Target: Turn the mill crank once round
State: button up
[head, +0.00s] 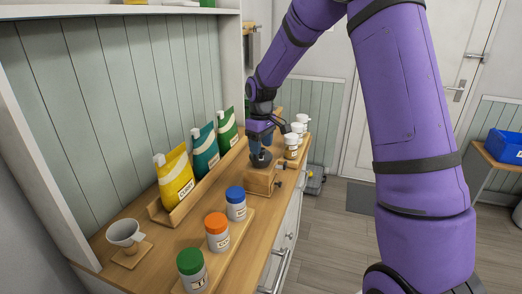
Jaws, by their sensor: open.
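The mill (262,184) is a small wooden box with a dark round top. It stands near the front edge of the wooden counter, past the jars. A dark knob sticks out at its right side. My gripper (261,147) points down right above the mill's top, its jaws open.
Jars with green (191,268), orange (217,232) and blue (236,203) lids stand on a board nearer me. Yellow (175,178), teal (204,150) and green (228,130) bags stand behind. A white cup (126,235) is at left; several pale cups (291,146) stand beyond the mill.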

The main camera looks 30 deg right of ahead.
jog(key=shift+f, duration=1.1)
grip_shut()
